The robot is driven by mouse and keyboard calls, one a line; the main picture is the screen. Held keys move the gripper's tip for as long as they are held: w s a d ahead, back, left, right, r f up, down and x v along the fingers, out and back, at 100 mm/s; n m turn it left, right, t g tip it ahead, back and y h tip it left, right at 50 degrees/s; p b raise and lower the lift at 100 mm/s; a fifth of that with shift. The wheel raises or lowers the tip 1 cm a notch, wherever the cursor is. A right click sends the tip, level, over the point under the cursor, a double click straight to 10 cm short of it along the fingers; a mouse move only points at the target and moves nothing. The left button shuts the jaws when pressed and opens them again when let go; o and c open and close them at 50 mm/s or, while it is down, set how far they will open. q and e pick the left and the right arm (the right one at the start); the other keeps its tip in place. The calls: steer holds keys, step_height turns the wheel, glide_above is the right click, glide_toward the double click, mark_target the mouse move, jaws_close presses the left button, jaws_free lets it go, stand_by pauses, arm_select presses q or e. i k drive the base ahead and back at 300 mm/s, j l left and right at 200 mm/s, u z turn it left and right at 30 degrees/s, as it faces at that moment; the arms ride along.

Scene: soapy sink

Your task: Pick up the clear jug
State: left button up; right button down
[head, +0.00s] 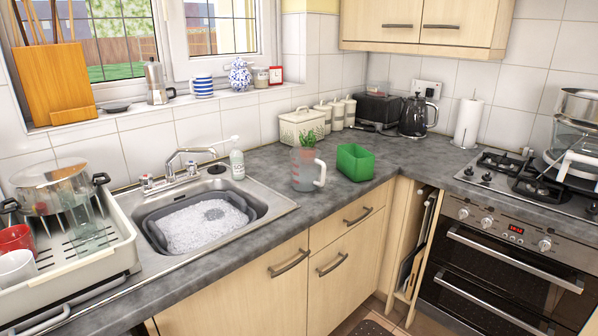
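The clear jug (302,181) stands upright on the grey worktop, right of the sink. Its pale handle (321,174) points to the right. A green plant (308,139) in a terracotta pot shows above and through the jug; the pot appears to stand behind it, though I cannot tell the gap. Neither of my grippers is in view, and nothing holds the jug.
A green tub (355,162) stands close right of the jug. A soap bottle (237,163) and the sink (278,207) with a grey basin of suds (257,207) are to its left. Worktop in front of the jug is clear. The hob (487,171) is far right.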

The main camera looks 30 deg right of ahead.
mark_target(305, 162)
steer(key=z, duration=1.3)
